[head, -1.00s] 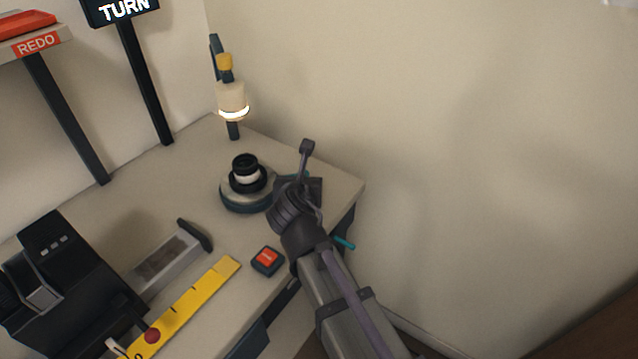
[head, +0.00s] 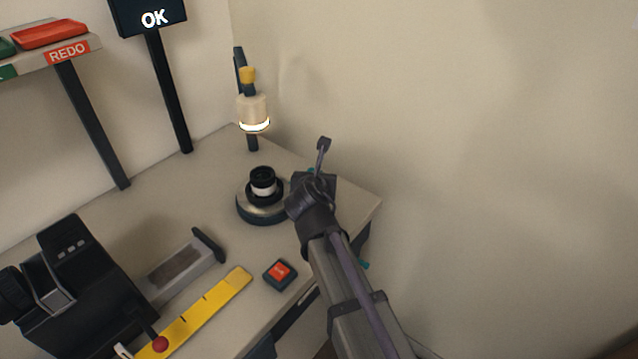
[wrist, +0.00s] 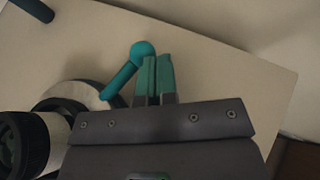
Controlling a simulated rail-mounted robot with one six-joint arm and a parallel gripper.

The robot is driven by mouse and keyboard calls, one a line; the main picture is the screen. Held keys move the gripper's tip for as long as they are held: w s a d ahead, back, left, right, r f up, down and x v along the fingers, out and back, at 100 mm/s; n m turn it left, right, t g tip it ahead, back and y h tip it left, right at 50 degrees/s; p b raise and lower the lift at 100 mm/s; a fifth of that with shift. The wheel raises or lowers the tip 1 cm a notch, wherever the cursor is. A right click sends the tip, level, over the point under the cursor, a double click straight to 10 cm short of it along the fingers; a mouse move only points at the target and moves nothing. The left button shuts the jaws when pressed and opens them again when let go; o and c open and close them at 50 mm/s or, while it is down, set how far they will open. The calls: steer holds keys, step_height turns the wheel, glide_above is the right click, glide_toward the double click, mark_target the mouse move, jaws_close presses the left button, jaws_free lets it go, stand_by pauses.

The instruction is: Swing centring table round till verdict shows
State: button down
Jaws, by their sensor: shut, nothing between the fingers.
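The centring table (head: 262,211) is a round disc with a metal rim and dark base, with a black and white lens (head: 263,183) upright on it. Its rim shows at the left in the wrist view (wrist: 78,93), where a teal handle (wrist: 122,79) with a round knob sticks out from it. My gripper (wrist: 157,76) is shut and empty, its teal fingers just right of the handle's knob; I cannot tell whether they touch. In the head view my gripper is right of the table, its fingertips mostly hidden by my arm. The verdict sign (head: 153,18) reads OK.
A lamp on a post (head: 253,112) stands behind the table. A REDO shelf (head: 68,55) is at upper left. Walls close off the back and right.

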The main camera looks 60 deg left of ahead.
steer(key=shift+w+a, duration=0.25)
steer(key=shift+a, duration=0.8)
steer(key=d+r+p, duration=0.1)
steer(key=d, duration=0.3)
steer(key=d+r+p, duration=0.2)
steer(key=d, duration=0.2)
steer(key=s+d+r+p, duration=0.1)
steer(key=d+r+p, duration=0.1)
steer(key=d, duration=0.3)
steer(key=shift+s, duration=0.1)
